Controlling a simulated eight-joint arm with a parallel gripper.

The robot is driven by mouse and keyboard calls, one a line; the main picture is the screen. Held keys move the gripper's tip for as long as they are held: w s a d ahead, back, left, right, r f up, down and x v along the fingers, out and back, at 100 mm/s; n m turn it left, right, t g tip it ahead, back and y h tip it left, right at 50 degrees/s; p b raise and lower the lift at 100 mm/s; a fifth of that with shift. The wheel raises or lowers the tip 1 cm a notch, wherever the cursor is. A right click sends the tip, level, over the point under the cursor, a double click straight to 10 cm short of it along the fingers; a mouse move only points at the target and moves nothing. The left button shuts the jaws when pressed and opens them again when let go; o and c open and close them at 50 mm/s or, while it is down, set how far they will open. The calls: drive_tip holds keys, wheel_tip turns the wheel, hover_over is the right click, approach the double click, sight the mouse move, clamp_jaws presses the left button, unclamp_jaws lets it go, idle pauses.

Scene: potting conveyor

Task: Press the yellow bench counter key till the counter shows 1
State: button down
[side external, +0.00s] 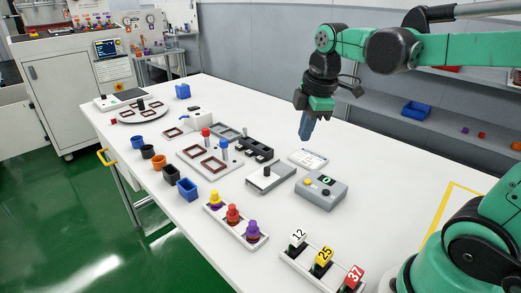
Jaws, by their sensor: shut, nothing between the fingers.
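The grey bench counter box (322,189) stands on the white table, right of centre. Its small lit display (326,182) appears to read 0. The yellow key (308,182) is on the box's top, at the left, and a dark key (325,193) sits to its right. My gripper (305,136) points down behind the counter and clearly above the table. It is shut and empty, apart from the yellow key.
A grey sloped block (271,178) and a white card (308,159) lie close to the counter. In front are a rack of coloured pegs (233,223) and a rack of numbered tags (322,263). The table right of the counter is clear.

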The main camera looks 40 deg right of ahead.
sight(307, 181)
drive_tip(key=d+n+g, duration=0.1)
drive_tip(key=n, duration=0.1)
drive_tip(key=d+n, duration=0.2)
drive_tip(key=w+d+n+g, duration=0.1)
drive_tip(key=d+n, duration=0.1)
drive_tip(key=shift+w+r+n+g+y, duration=0.1)
drive_tip(key=shift+r+n+g+y, duration=0.2)
drive_tip(key=shift+n, duration=0.1)
drive_tip(key=shift+f, duration=0.1)
wheel_tip(307, 181, down, 14)
idle(0.4)
